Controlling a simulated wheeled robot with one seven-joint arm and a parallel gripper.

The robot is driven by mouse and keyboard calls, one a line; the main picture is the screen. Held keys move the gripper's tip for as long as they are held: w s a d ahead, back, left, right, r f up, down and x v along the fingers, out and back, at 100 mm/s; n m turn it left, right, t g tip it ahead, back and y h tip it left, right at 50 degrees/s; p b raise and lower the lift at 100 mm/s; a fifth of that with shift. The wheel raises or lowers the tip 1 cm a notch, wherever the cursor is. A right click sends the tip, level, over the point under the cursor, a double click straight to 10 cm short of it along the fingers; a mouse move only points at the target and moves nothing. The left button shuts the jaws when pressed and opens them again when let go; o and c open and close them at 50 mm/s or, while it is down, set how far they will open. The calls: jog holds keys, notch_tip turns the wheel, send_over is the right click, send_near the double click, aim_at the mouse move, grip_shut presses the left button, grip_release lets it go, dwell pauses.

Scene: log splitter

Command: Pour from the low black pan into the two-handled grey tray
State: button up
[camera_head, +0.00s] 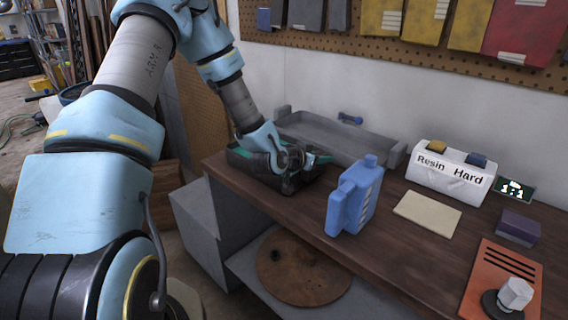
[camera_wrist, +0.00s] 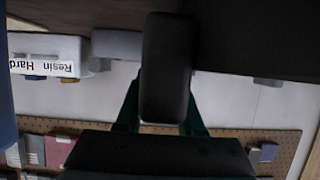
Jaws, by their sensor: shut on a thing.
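The low black pan (camera_head: 268,177) sits at the left end of the wooden bench, close to the front edge. My gripper (camera_head: 303,159) is at the pan and shut on it, with the wrist over its near side. In the wrist view, a dark upright part of the pan (camera_wrist: 168,65) shows between the teal fingers (camera_wrist: 165,112). The two-handled grey tray (camera_head: 350,146) stands right behind the pan, against the wall. A grey part of the tray (camera_wrist: 118,45) shows in the upside-down wrist view. The pan's contents are hidden by my wrist.
A blue jug (camera_head: 350,200) stands in front of the tray, right of the pan. Further right are a white Resin/Hard dispenser (camera_head: 450,175), a beige pad (camera_head: 427,213), a purple block (camera_head: 518,228) and an orange plate (camera_head: 492,275). A pegboard (camera_head: 300,28) hangs behind.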

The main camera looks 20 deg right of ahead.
grip_shut()
dwell(0.8)
